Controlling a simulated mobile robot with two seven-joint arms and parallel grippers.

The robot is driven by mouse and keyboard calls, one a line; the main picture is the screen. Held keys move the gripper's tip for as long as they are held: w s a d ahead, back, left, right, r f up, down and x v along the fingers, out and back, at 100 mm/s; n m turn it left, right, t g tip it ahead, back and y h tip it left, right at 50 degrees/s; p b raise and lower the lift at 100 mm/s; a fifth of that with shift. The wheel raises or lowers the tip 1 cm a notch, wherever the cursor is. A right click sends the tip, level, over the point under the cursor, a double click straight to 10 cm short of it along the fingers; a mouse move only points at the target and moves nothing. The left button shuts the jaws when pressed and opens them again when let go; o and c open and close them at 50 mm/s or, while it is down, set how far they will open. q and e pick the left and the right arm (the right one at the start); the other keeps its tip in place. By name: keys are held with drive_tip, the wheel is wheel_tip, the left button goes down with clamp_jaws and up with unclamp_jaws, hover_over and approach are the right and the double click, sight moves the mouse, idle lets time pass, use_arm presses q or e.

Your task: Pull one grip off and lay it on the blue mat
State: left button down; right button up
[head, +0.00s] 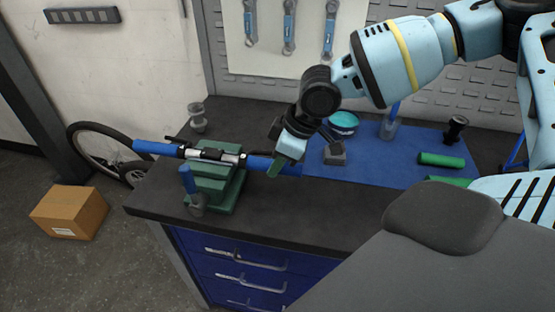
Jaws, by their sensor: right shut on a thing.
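A handlebar (212,155) is held across a green clamp stand (215,185) on the dark workbench. A blue grip (157,148) covers its left end and another blue grip (259,163) covers its right end. My right gripper (283,162) is shut on the right-hand grip and hides part of it. That grip appears to be in line with the bar. The blue mat (375,172) lies on the bench to the right, behind the gripper. Two green grips lie at its right side, one whole (441,160) and one partly hidden (449,181). My left gripper is not in view.
The mat also bears a teal tin (342,122), a dark block (335,154), a clear cup (388,129) and a black item (455,128). A grey spool-like item (197,117) stands at the back left. The mat's middle is clear.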

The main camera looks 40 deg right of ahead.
sight(299, 164)
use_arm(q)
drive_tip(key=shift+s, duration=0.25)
use_arm(e)
clamp_jaws()
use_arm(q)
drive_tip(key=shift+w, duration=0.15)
use_arm(e)
drive_tip(key=shift+s+d, duration=0.1)
drive_tip(key=shift+d, duration=0.05)
